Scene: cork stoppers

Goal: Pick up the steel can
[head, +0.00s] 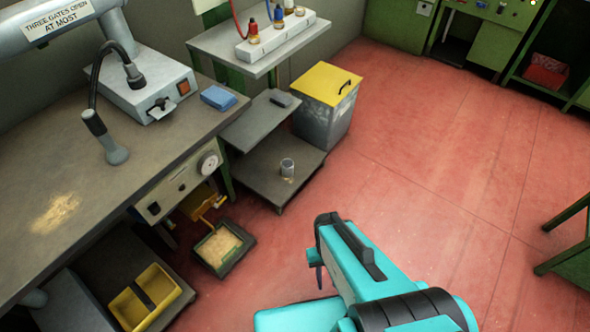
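A small grey metal can (287,168), which looks like the steel can, stands upright on the lower dark shelf of a low stand. It is near the shelf's front right part, with nothing touching its sides that I can see. My teal arm reaches in from the bottom right. A dark part at its end, which seems to be my gripper (319,265), is over the red floor, in front of the shelf in the picture and apart from the can. Its fingers do not show clearly.
A grey bin with a yellow lid (327,84) stands behind the lower shelf (257,172). A higher shelf (262,118) overhangs its left part. The workbench (130,170) is at left, with a tray of cork-coloured material (246,252) below.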

